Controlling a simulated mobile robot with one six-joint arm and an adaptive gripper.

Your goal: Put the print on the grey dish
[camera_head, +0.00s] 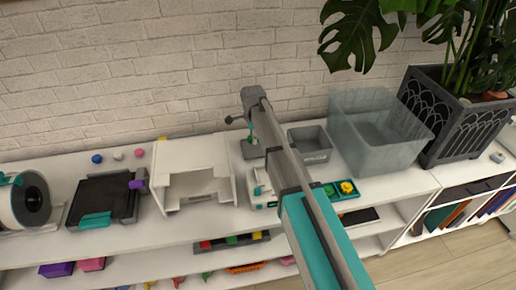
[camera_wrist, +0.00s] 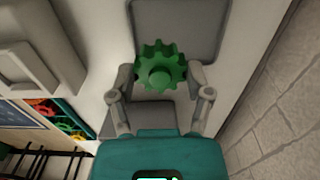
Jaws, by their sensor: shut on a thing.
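The print is a green gear (camera_wrist: 160,70), held between the fingertips of my gripper (camera_wrist: 160,82) in the wrist view. In the head view the gear (camera_head: 251,140) shows small and green below my gripper. A grey square dish (camera_wrist: 182,25) lies under and beyond the gear in the wrist view. The gear overlaps this dish's near edge in the picture; I cannot tell whether they touch. In the head view this grey dish (camera_head: 248,153) is partly hidden by my arm. A second grey square container (camera_head: 311,145) stands to its right and shows in the wrist view (camera_wrist: 152,115) below the gear.
A clear bin (camera_head: 375,135) and a dark planter (camera_head: 460,125) stand at the right. A white open-fronted box (camera_head: 190,165) is at the left. A white device (camera_head: 262,190) and a teal tray with gears (camera_head: 345,190) lie in front. The brick wall is close behind.

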